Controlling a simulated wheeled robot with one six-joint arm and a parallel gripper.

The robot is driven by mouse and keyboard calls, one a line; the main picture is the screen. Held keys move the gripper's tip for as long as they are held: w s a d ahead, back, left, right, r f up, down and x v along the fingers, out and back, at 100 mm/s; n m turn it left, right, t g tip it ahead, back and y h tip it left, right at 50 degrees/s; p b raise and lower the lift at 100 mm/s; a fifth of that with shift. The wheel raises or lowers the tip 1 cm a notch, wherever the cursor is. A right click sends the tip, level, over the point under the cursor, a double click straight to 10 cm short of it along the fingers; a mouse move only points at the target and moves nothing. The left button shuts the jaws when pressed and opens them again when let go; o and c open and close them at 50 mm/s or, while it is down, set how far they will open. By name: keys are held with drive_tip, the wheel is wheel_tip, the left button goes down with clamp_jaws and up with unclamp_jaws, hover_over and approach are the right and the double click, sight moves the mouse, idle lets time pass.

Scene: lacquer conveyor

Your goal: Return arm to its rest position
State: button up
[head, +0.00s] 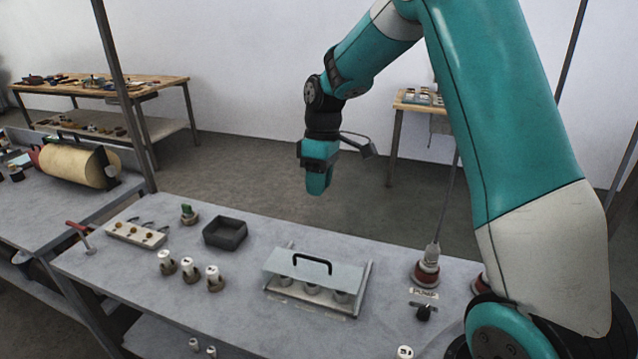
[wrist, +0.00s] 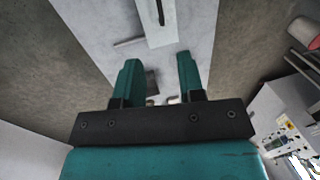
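My arm is teal, white and black and reaches in from the right of the head view. My gripper (head: 319,190) points down in the air, beyond and above the grey workbench (head: 225,285), touching nothing. In the wrist view the two teal fingers of my gripper (wrist: 158,75) stand apart with nothing between them, so it is open and empty. In the head view its fingers overlap and the gap is hidden.
On the bench stand a dark square tray (head: 225,233), a clear-lidded fixture (head: 315,268) with a black handle, several white-topped cylinders (head: 190,270), a switch panel (head: 137,234) and a red-based post (head: 427,272). Wooden tables stand behind. Air around my gripper is clear.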

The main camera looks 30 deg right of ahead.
idle(0.4)
drive_tip(key=s+a+r+t+y+b, duration=0.1)
drive_tip(key=s+a+r, duration=0.5)
drive_tip(key=s+a, duration=0.9)
drive_tip(key=s, duration=0.4)
drive_tip(key=s+a+y+b, duration=0.1)
drive_tip(key=s+a, duration=0.2)
drive_tip(key=s, duration=0.4)
drive_tip(key=shift+s+a+r+m, duration=0.25)
drive_tip(key=shift+s+a+m, duration=0.05)
